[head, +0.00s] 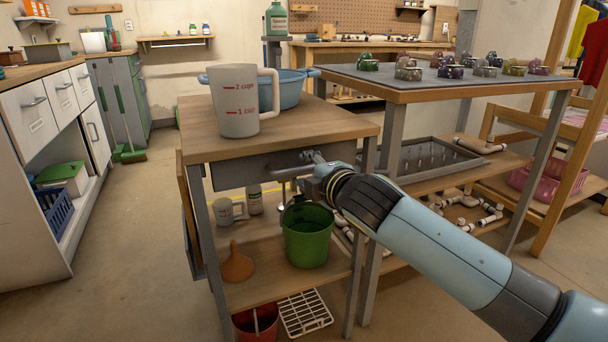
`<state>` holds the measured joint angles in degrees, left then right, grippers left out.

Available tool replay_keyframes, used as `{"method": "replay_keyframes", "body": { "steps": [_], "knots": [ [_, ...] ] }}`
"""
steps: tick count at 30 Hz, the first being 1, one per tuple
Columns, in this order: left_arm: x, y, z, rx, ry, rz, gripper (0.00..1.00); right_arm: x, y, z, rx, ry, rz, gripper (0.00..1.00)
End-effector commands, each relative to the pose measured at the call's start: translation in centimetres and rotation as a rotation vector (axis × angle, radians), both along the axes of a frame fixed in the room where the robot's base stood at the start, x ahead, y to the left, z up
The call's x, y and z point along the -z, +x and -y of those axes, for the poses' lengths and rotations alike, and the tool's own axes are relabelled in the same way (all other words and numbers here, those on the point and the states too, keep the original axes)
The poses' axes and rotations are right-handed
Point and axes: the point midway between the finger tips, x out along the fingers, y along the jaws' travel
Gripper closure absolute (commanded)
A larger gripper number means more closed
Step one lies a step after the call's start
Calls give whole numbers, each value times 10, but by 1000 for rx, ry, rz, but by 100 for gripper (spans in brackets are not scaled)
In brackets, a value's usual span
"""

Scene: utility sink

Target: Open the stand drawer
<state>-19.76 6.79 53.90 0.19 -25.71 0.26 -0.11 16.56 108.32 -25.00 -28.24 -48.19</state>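The stand (200,138) is a wood-topped table with grey legs in the middle of the head view. Its grey drawer front (240,172) sits just under the top and looks closed. My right arm comes in from the lower right. Its gripper (311,162) is at the drawer front, around where the handle would be. My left gripper is not in view.
A measuring cup (238,110) and a blue basin (290,92) stand on the stand. A green bucket (307,236) and an orange funnel (238,264) are on the shelf below. A grey-topped table (440,84) stands close on the right.

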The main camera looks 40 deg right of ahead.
Motion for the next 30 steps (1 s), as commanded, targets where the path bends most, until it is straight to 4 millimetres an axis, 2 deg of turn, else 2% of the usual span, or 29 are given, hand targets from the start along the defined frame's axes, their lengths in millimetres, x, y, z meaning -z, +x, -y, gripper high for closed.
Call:
{"method": "replay_keyframes", "body": {
  "steps": [3, 6, 15, 24, 30],
  "knots": [
    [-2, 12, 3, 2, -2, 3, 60, 5, 15, 4, 0, 0, -1, 64],
    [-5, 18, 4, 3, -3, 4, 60, 6, 21, 5, 0, 1, -1, 64],
    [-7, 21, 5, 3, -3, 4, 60, 5, 24, 6, -1, 1, -1, 64],
    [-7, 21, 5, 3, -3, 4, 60, 6, 24, 6, -1, 1, -1, 100],
    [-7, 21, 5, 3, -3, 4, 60, 6, 24, 6, 0, 1, -1, 100]
  ]
}}
